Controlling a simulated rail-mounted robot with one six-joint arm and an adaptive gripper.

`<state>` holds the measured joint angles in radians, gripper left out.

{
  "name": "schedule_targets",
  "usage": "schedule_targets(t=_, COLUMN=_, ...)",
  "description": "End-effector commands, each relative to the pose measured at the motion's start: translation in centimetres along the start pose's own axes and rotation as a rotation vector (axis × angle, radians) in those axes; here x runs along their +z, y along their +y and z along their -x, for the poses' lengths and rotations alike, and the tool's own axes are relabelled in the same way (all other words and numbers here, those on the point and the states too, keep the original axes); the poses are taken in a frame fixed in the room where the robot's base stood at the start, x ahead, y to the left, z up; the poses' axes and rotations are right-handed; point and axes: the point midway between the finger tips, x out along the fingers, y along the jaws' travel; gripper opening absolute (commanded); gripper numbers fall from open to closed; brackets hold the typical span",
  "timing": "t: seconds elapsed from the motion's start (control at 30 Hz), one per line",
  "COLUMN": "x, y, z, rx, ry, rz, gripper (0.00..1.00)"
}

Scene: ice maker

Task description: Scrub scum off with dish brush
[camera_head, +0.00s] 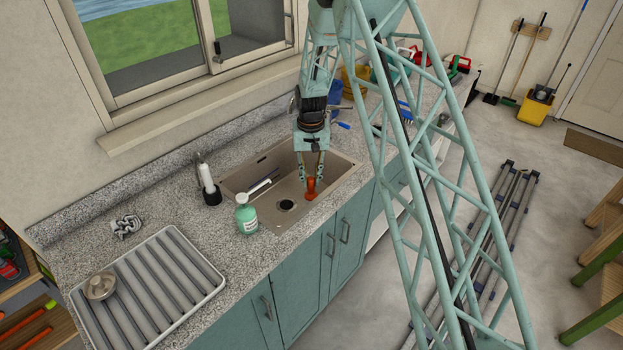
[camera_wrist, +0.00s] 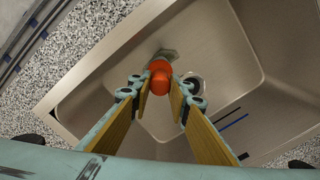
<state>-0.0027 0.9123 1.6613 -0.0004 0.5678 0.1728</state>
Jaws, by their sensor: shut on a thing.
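An orange-red tool, which looks like the dish brush (camera_head: 311,190), stands in the sink (camera_head: 268,198). My gripper (camera_head: 311,180) is over the right part of the sink, with its fingers pointing down and shut on the brush. In the wrist view, the brush's rounded orange end (camera_wrist: 160,72) sits between the tips of my gripper (camera_wrist: 161,90). A grey-green patch (camera_wrist: 165,54) shows just beyond the brush; I cannot tell whether it is scum or part of the brush. The brush's lower end is hidden, so contact with the sink bottom is unclear.
The dark drain (camera_head: 286,206) lies left of the brush. A green soap bottle (camera_head: 246,219) stands at the sink's front left edge, and a white-and-black item (camera_head: 208,184) at its back left. A ridged drying tray (camera_head: 150,322) covers the counter's left. Tools crowd the counter beyond the sink.

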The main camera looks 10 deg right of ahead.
Motion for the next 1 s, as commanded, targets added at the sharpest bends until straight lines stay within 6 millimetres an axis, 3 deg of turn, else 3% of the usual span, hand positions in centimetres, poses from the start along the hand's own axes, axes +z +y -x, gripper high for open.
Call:
schedule_targets(t=0.53, x=0.0, y=0.0, z=-0.5, rx=0.000, ry=0.000, rz=0.000, gripper=0.00)
schedule_targets(t=1.0, x=0.1, y=0.0, z=-3.4, rx=0.000, ry=-0.001, rz=0.000, gripper=0.00)
